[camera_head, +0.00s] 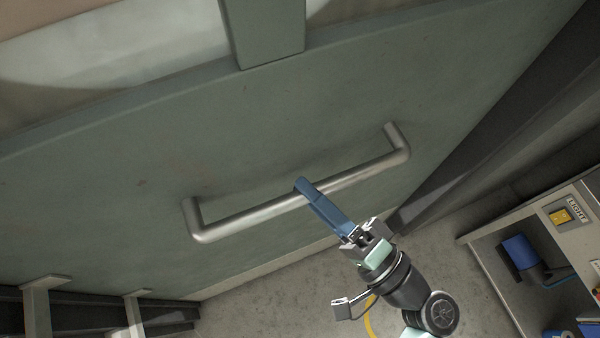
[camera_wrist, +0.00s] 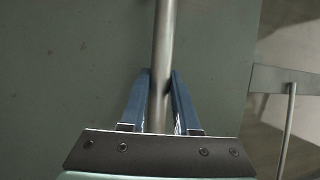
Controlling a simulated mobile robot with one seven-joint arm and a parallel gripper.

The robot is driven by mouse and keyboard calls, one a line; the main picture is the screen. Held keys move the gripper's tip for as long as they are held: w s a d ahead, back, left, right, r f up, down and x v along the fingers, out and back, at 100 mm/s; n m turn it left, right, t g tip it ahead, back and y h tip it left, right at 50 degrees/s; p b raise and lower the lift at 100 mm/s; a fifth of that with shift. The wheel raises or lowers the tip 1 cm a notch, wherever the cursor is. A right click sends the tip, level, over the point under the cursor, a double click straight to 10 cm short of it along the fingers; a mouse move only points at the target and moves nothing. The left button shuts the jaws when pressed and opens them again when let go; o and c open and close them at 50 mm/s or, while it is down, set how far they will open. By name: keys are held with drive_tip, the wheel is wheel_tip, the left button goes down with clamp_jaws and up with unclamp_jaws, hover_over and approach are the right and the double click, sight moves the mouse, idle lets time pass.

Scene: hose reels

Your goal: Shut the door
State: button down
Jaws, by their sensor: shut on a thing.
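The door (camera_head: 130,170) is a grey-green panel that fills most of the head view; it also forms the background in the wrist view (camera_wrist: 70,60). A long metal bar handle (camera_head: 255,213) with bent ends is fixed to it. My gripper (camera_head: 305,188) has blue fingers and reaches the handle near its middle. In the wrist view the handle (camera_wrist: 160,60) runs between the two fingers (camera_wrist: 160,78), which are closed around it. In the head view one finger largely hides the other.
Dark beams (camera_head: 500,130) run along the right. Concrete floor (camera_head: 270,295) shows below the door.

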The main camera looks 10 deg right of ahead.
drive_tip(key=shift+s+d, duration=0.1)
drive_tip(key=shift+d, duration=0.05)
drive_tip(key=c, duration=0.7)
unclamp_jaws()
drive_tip(key=shift+s+r, duration=0.1)
drive_tip(key=shift+s, duration=0.05)
drive_tip(key=shift+o, duration=0.2)
drive_tip(key=b+v, duration=0.2)
drive_tip(key=v, duration=1.1)
drive_tip(key=shift+b, duration=0.35)
